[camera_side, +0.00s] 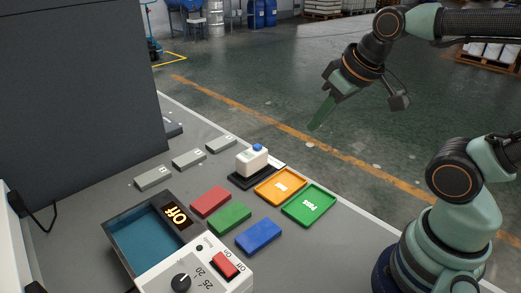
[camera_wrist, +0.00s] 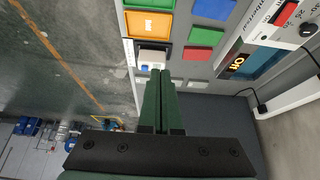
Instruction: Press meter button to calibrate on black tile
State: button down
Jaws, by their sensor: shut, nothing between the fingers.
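The meter (camera_side: 252,163) is a small white box with a blue button (camera_side: 257,147) on top. It stands upright on the black tile (camera_side: 239,181) near the bench's far edge. In the wrist view the meter (camera_wrist: 152,56) and its blue button (camera_wrist: 144,68) show just beyond the fingertips. My gripper (camera_side: 314,127) has green fingers, shut and empty. It hangs above and to the right of the meter in the side view, apart from it. In the wrist view my gripper (camera_wrist: 160,72) points toward the meter and hides part of the bench.
An orange tray (camera_side: 262,190) and a green tray (camera_side: 291,211) lie right of the meter. Red (camera_side: 211,200), green (camera_side: 230,218) and blue (camera_side: 259,236) panels lie in front. A blue-lined bath (camera_side: 150,243) with an "Off" display and several grey blocks (camera_side: 188,160) stand left.

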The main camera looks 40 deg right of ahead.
jog(key=w+d+r+g, duration=0.2)
jog(key=w+r+g, duration=0.15)
jog(key=w, duration=0.75)
jog(key=g, duration=0.2)
send_over(257, 146)
jog(key=shift+d+f, duration=0.15)
jog(key=shift+f, duration=2.3)
notch_tip(257, 146, down, 14)
jog(key=shift+f, duration=0.1)
